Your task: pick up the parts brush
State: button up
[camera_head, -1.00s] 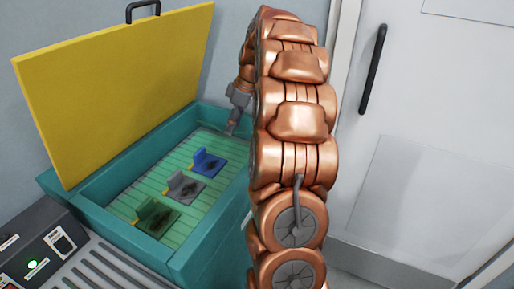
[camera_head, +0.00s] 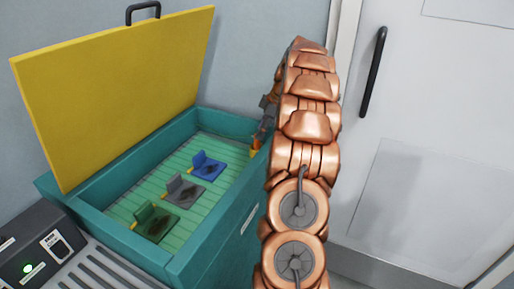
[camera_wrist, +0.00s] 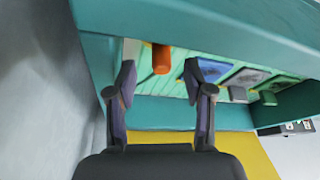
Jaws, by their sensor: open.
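An orange cylinder, which looks like the handle of the parts brush (camera_wrist: 161,58), shows in the wrist view just beyond and between the fingertips. Its other end is hidden. A bit of orange (camera_head: 257,141) also shows at the right inner edge of the teal bin in the head view, partly behind my arm. My gripper (camera_wrist: 159,82) is open, with one finger on each side of the orange handle's line and nothing held. In the head view my gripper is mostly hidden behind my arm.
The teal bin (camera_head: 218,232) has a green slatted floor holding blue (camera_head: 208,165), grey (camera_head: 185,191) and green (camera_head: 155,222) brackets. Its yellow lid (camera_head: 115,90) stands open at the back. A grey control box (camera_head: 40,245) is at lower left, and a white door (camera_head: 430,130) at right.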

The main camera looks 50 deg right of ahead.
aim_at(257, 146)
jog(key=shift+p+x, duration=0.55)
jog(key=shift+x, duration=1.8)
jog(key=shift+a, duration=0.1)
jog(key=shift+c, duration=0.2)
grip_shut()
